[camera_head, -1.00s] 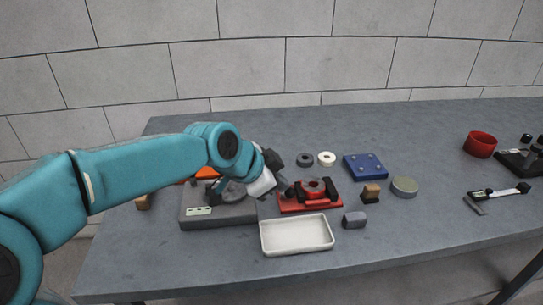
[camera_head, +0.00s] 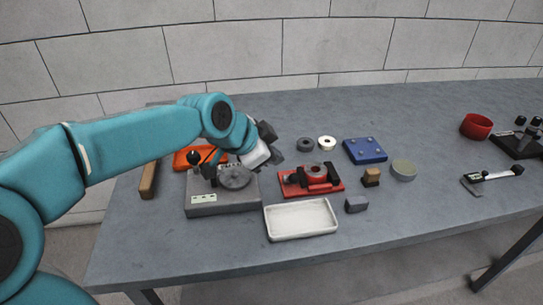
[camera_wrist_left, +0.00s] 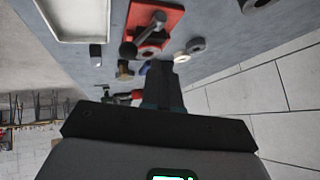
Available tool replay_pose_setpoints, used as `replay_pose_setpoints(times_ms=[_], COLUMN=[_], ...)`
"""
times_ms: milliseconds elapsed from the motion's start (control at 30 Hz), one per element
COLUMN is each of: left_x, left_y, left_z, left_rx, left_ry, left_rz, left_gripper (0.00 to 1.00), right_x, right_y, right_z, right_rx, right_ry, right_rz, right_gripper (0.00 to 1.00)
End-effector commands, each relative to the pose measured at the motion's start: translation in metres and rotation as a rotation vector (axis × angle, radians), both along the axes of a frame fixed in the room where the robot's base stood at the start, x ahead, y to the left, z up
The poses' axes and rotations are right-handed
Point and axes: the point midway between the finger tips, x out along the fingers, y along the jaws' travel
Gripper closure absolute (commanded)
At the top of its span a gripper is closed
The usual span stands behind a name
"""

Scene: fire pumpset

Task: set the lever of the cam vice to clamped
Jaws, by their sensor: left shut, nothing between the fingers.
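The cam vice appears to be the red-based fixture (camera_head: 297,190) with dark jaws around a red ring-shaped part. It stands mid-table behind the white tray. In the left wrist view its red base (camera_wrist_left: 170,13) is at the top, and a grey lever (camera_wrist_left: 143,34) with a dark ball end lies across it. The lever is hard to make out in the head view. My left gripper (camera_head: 275,146) is shut and empty, above the table behind and left of the red fixture, apart from it. Its dark fingers (camera_wrist_left: 160,72) show in the wrist view. My right gripper is out of view.
A grey box (camera_head: 222,204) with a disc and a black-knobbed lever stands left, before an orange tray (camera_head: 184,160). The white tray (camera_head: 300,220) is in front. A blue plate (camera_head: 365,151), rings and small blocks lie right. The front right table is clear.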

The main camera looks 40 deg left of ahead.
Motion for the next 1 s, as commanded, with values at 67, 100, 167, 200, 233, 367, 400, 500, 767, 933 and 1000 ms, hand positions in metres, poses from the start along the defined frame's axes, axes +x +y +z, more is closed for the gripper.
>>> replay_pose_setpoints(times_ms=[67, 100, 167, 200, 233, 367, 400, 500, 767, 933, 1000], left_x=[0.002, -0.006, -0.015, -0.021, -0.025, -0.044, -0.049, -0.061, -0.073, -0.073, -0.073], left_y=[-0.001, -0.001, -0.003, -0.004, -0.005, -0.008, -0.008, -0.010, -0.010, -0.009, -0.009], left_z=[0.006, 0.013, 0.021, 0.026, 0.030, 0.046, 0.051, 0.060, 0.069, 0.068, 0.068], left_rx=[0.000, 0.001, 0.001, 0.001, 0.001, 0.002, 0.001, 0.000, 0.000, 0.000, 0.000], left_ry=[-0.001, -0.005, -0.006, -0.005, -0.006, -0.005, -0.005, -0.003, -0.001, -0.001, -0.001], left_rz=[-0.001, 0.000, 0.000, 0.000, 0.000, -0.001, 0.000, -0.001, 0.000, 0.000, 0.000], left_gripper=[1.00, 1.00, 1.00, 1.00, 1.00, 1.00, 1.00, 1.00, 1.00, 1.00, 1.00], right_x=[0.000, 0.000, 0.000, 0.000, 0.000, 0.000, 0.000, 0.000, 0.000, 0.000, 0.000], right_y=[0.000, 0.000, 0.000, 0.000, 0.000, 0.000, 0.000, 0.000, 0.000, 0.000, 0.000], right_z=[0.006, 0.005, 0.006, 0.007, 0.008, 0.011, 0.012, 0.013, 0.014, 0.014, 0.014], right_rx=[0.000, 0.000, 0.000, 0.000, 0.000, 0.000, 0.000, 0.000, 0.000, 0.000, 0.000], right_ry=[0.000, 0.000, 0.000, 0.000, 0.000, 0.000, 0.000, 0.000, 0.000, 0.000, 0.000], right_rz=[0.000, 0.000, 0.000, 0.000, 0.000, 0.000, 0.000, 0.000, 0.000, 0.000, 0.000], right_gripper=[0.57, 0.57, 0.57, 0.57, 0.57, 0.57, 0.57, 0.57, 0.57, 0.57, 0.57])
